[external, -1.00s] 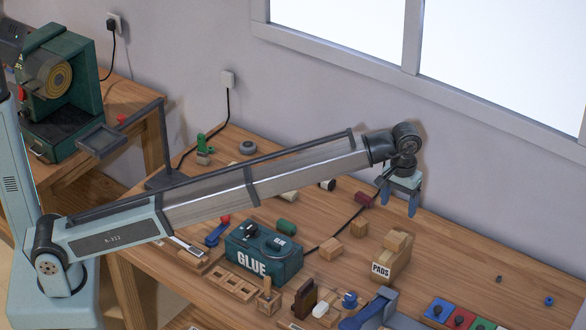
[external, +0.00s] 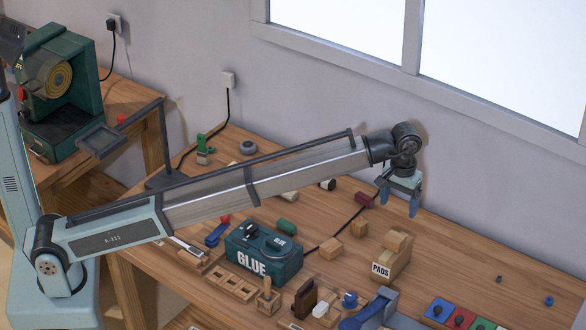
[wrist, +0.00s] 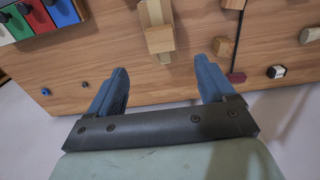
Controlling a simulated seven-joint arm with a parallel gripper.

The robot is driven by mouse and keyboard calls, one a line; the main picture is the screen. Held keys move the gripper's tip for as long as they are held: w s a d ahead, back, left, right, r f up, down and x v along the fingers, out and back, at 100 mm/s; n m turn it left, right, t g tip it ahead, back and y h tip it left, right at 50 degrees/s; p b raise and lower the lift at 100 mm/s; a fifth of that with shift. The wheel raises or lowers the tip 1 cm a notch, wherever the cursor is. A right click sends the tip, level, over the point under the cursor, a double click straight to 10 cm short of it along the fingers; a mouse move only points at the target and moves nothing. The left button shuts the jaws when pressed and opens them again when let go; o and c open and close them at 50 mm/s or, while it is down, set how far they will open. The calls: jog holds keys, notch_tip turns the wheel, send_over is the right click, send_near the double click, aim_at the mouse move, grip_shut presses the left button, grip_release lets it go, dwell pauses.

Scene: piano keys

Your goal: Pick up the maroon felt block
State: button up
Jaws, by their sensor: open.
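The maroon felt block (external: 363,199) lies on the workbench near its wall side, close to a black cable. In the external view my gripper (external: 399,203) hangs to the right of the block, fingers pointing down, open and empty. In the wrist view the block (wrist: 237,78) shows just right of the right-hand finger, outside the gap of my gripper (wrist: 162,68). The block is apart from both fingers. The finger gap shows bare wood and the end of a wooden holder.
A wooden PADS box (external: 392,258) and loose wooden blocks (external: 331,248) stand in front of the maroon block. A green GLUE box (external: 263,252) is further left. Coloured tiles (external: 438,310) lie at front right. The bench right of the gripper is mostly clear. The wall (external: 470,165) rises behind.

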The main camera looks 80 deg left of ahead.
jog(key=shift+o, duration=1)
jog(key=m+t+y, duration=0.1)
jog(key=t+y, duration=0.2)
jog(key=t, duration=0.1)
send_near(364, 196)
jog(key=f, duration=0.1)
jog(key=w+a+f, duration=0.1)
jog(key=f, duration=0.1)
jog(key=shift+w+a+f+g, duration=0.1)
jog(key=shift+w+a+g, duration=0.1)
jog(key=shift+g, duration=0.1)
jog(key=shift+d+x, duration=0.15)
jog(key=shift+x, duration=1.2)
jog(key=shift+d+x, duration=0.15)
jog(key=shift+x, duration=1.25)
jog(key=c, duration=1.1)
